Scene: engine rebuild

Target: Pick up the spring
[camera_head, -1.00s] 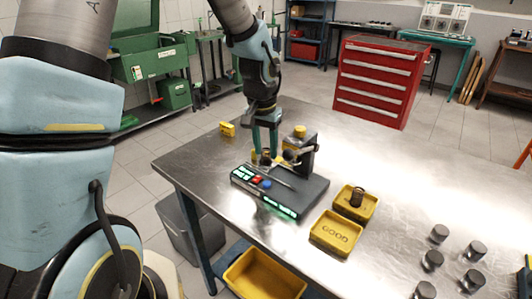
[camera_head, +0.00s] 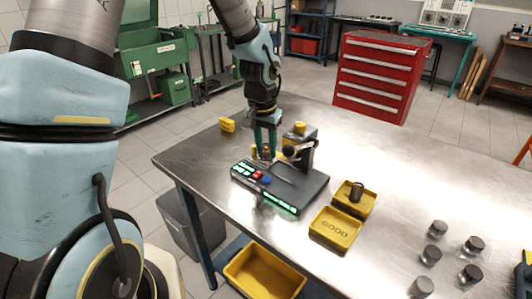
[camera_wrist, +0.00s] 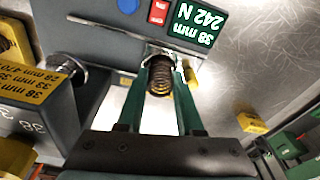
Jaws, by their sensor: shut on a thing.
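A coiled, brownish metal spring (camera_wrist: 160,80) stands at the spring tester, on a round metal seat by the display. My gripper (camera_wrist: 160,65) is shut on it, with one green finger on each side of the coil. In the head view my gripper (camera_head: 266,148) points down at the left part of the tester (camera_head: 310,192), and the spring between the fingers is small and partly hidden. I cannot tell whether the spring still touches its seat. The tester's display (camera_wrist: 195,28) reads 38 mm and 242 N.
The tester's upright (camera_head: 306,150) stands close right of my gripper. Yellow trays, one marked GOOD (camera_head: 334,230) and one holding a dark cylindrical part (camera_head: 356,192), lie to its right. Several grey cylinders (camera_head: 437,229) stand at the right. A small yellow block (camera_head: 227,125) lies left.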

